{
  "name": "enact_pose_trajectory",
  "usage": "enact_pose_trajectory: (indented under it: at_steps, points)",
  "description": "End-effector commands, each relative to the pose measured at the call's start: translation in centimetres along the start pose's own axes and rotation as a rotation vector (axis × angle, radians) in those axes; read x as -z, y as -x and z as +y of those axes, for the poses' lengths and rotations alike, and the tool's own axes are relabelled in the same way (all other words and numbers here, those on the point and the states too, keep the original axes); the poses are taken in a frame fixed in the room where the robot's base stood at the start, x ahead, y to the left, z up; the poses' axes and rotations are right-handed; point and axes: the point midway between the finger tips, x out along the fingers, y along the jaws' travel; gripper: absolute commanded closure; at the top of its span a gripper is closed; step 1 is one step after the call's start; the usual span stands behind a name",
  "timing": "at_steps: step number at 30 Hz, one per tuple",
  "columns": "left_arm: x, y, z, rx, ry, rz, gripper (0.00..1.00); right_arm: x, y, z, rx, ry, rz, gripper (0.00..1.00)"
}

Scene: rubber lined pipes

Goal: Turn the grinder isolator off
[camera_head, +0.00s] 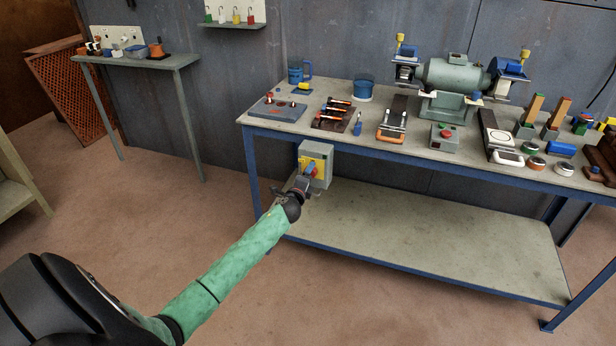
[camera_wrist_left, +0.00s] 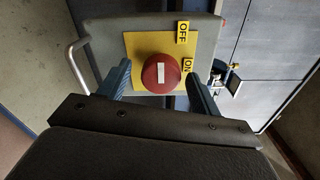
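The grinder isolator is a grey box (camera_head: 328,153) fixed at the left front of the workbench, below its top. In the left wrist view, its yellow plate (camera_wrist_left: 136,48) carries an OFF label (camera_wrist_left: 183,32) and an ON label (camera_wrist_left: 187,68). A round red knob (camera_wrist_left: 160,85) with a white mark sits on the plate; I cannot tell which label the mark indicates. My left gripper (camera_head: 308,176) is at the box front. In the wrist view its open blue fingers (camera_wrist_left: 159,70) stand either side of the knob, with small visible gaps. My right gripper is out of view.
The workbench (camera_head: 460,165) holds a bench grinder (camera_head: 455,75), tools and a small box with a red button (camera_head: 445,132). Its lower shelf (camera_head: 430,230) is bare. A side table (camera_head: 140,60) stands back left. Open floor lies left of the bench.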

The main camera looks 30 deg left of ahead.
Motion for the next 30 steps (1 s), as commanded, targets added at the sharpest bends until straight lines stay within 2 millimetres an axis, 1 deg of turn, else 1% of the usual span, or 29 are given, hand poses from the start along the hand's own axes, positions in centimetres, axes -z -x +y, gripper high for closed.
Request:
enact_pose_trajectory:
  at_steps: [5,8,11,21,25,30]
  points:
    - [0.0,0.1,0.0,0.001,0.0,0.0,0.36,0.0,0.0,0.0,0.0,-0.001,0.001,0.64]
    - [0.0,0.6,0.0,0.001,-0.001,0.0,0.36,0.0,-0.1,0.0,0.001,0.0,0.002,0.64]
    - [0.0,1.6,0.2,0.0,-0.001,0.0,0.36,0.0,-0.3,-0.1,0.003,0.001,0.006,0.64]
    - [0.0,6.1,0.2,0.0,0.001,0.001,0.36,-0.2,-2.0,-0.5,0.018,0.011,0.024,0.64]
    - [0.0,7.2,0.1,0.0,0.0,0.001,0.36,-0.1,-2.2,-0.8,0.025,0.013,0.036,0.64]
    - [0.0,7.8,0.1,-0.001,0.0,0.0,0.36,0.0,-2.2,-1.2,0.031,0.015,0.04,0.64]
